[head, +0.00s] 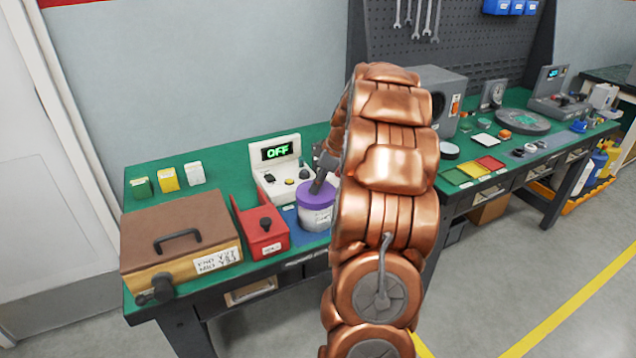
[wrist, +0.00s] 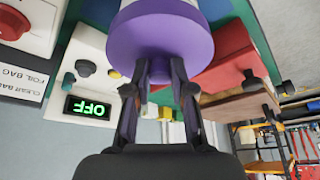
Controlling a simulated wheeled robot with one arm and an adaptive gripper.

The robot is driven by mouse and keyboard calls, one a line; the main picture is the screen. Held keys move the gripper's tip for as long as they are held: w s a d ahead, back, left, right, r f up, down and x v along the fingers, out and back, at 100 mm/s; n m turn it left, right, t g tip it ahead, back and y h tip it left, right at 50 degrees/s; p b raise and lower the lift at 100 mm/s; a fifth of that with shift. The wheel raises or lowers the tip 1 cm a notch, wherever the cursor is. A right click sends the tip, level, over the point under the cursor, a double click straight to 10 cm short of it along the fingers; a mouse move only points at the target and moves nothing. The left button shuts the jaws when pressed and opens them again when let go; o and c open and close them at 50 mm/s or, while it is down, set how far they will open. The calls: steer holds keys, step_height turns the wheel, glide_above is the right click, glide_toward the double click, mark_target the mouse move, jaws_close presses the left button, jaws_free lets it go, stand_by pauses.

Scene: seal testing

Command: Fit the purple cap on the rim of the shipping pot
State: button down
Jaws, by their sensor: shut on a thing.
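The purple cap (head: 317,194) is at the top of the white shipping pot (head: 316,217), which stands on a blue mat on the green bench. In the wrist view the cap (wrist: 160,42) fills the upper middle, with a pale bit of the pot (wrist: 128,3) beyond its edge. My gripper (head: 319,184) is above the cap, and in the wrist view its fingers (wrist: 160,70) are shut on the cap's small middle knob. The cap looks level with the rim and close against it. I cannot tell whether it is fully seated. My arm hides what lies right of the pot.
A red box (head: 262,232) stands close left of the pot. A white device showing OFF (head: 280,165) stands behind it. A brown-lidded case (head: 180,235) lies farther left. Green, yellow and white small boxes (head: 168,179) stand at the back left.

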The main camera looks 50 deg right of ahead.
steer(key=shift+f, duration=0.3)
steer(key=c, duration=0.9)
jaws_free()
steer(key=shift+r, duration=0.2)
steer(key=shift+r, duration=3.35)
steer(key=shift+a, duration=0.1)
